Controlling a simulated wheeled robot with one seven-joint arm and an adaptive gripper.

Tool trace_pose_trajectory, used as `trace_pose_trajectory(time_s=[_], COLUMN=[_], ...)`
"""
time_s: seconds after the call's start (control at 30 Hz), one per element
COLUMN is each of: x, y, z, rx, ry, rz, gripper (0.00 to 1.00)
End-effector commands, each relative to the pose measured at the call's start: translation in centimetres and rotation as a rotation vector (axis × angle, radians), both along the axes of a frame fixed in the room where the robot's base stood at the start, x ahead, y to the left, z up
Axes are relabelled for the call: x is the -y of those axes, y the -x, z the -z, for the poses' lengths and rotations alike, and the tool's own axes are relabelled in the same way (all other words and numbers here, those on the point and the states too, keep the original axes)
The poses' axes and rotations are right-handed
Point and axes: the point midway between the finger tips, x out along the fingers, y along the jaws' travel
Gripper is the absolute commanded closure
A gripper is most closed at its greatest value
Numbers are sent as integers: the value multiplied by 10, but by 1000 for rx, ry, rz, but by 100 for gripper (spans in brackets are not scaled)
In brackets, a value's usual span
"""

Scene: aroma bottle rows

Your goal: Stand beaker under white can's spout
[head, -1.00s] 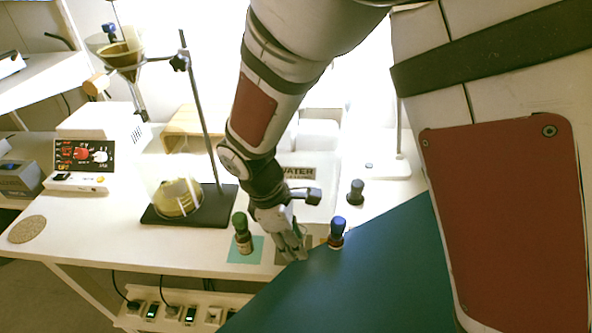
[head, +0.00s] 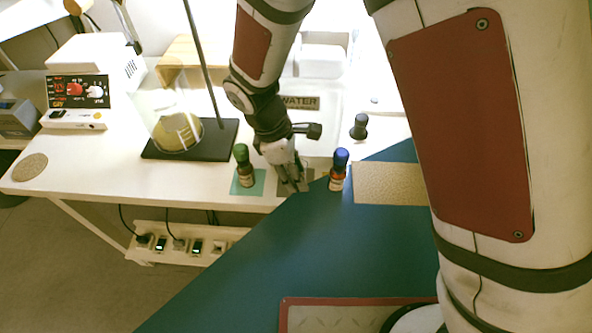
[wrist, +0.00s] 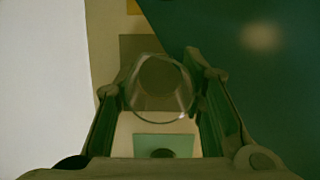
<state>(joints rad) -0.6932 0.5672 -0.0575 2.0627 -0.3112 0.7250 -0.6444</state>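The beaker (wrist: 158,88), a clear round glass, lies between the two fingers of my gripper (wrist: 160,85) in the wrist view. The fingers flank it closely on both sides; I cannot tell whether they press on it. In the head view my gripper (head: 292,182) points down at a grey square on the white bench, between a green-capped bottle and a blue-capped bottle; the glass is hard to make out there. The white can (head: 328,104), labelled WATER, stands behind my gripper, partly hidden by my arm.
The green-capped bottle (head: 243,165) stands on a teal square (head: 257,187). The blue-capped bottle (head: 339,168) is close on the right. A dark-capped bottle (head: 359,126) stands farther back.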

Motion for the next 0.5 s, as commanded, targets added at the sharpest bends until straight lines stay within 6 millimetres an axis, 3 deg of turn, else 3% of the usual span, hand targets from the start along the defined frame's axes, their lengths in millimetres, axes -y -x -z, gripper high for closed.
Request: trace_pose_trajectory(time_s=[0.33, 0.5], x=[0, -4], y=[0, -1], z=[-1, -14], rx=[0, 4], ry=[0, -3], rz=[0, 1], gripper=[46, 46])
